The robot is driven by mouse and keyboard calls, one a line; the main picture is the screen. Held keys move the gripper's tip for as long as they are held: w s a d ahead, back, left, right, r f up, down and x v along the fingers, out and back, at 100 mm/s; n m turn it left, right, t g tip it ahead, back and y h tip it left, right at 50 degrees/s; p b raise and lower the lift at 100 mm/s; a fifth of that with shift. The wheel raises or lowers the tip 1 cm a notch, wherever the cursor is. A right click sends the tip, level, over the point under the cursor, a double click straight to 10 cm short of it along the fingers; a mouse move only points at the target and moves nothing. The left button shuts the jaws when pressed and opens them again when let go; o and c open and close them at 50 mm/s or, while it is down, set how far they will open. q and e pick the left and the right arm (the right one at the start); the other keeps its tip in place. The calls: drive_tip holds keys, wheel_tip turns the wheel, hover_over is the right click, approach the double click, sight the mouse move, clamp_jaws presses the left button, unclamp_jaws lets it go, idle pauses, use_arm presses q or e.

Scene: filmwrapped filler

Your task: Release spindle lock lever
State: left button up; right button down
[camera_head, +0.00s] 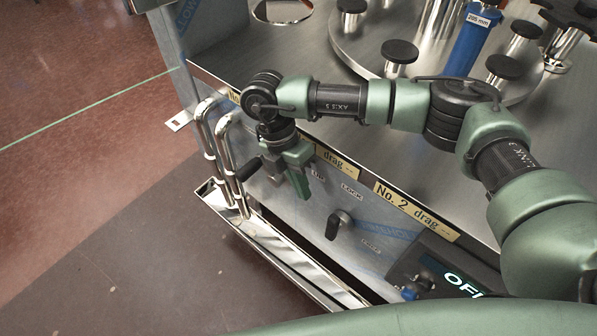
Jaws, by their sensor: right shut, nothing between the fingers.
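A black-handled lever (338,224) sits on the front panel of the metal machine. The word LOCK is printed above it and FREE to its lower right. The lever's handle points down and slightly left. My right gripper (303,186) points down in front of the panel, up and left of this lever and apart from it. It is shut with nothing held. Another black grip (249,169) shows just left of my right gripper; its mount is partly hidden. My left gripper is not in view.
Two bent chrome handles (230,155) and a long metal tray (268,243) stand out from the machine's front left. A control box with a lit display (455,283) is at lower right. Black-topped posts (400,52) stand on the round turntable. Open floor lies left.

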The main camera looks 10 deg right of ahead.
sight(332, 228)
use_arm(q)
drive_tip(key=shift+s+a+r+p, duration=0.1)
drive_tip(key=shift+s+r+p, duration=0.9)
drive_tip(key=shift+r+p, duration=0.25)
use_arm(e)
drive_tip(key=s+d+f, duration=0.3)
drive_tip(key=s, duration=0.1)
drive_tip(key=shift+s+d+f, duration=0.15)
drive_tip(key=shift+d+f, duration=0.05)
drive_tip(key=shift+f, duration=0.05)
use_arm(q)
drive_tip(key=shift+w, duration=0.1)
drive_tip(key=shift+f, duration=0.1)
